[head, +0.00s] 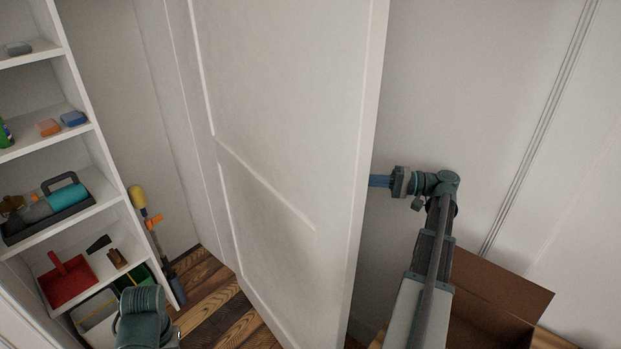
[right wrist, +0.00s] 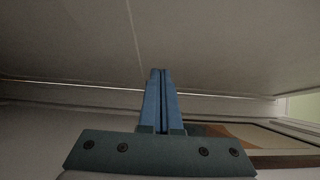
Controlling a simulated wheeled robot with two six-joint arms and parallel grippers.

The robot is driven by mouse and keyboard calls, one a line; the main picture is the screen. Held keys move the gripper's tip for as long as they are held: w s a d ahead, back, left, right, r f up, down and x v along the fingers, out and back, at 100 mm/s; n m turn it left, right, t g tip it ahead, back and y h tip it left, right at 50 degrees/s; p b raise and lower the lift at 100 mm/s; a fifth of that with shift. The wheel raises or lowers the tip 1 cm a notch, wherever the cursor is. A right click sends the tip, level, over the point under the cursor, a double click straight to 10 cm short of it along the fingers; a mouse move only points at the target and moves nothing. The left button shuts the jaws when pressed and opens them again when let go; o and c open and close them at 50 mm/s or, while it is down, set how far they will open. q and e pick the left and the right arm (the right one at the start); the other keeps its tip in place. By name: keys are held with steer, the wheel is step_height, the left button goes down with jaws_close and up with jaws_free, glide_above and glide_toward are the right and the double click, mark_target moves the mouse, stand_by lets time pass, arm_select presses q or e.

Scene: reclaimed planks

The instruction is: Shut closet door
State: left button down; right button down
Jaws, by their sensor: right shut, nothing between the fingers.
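The closet door (head: 285,110) is a tall white panelled door. It stands open, swung out from the closet, with its free edge toward the right in the head view. My right gripper (head: 376,181) is on the right side of the door, at its outer face, with its tips hidden behind the door's edge. In the right wrist view its blue fingers (right wrist: 161,85) are pressed together with nothing between them. A pale surface lies close ahead of the tips; I cannot tell whether they touch it. My left arm shows at the bottom left, but its gripper is not visible.
The closet shelves (head: 92,160) at left hold a tool caddy (head: 50,212), sponges and a red dustpan (head: 68,283). A yellow-topped long-handled tool (head: 140,198) leans beside them. An open cardboard box (head: 490,300) stands at the lower right, near my right arm.

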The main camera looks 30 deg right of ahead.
steer(key=s+a+x, duration=0.2)
steer(key=x, duration=1)
steer(key=shift+a, duration=0.25)
steer(key=shift+w, duration=0.1)
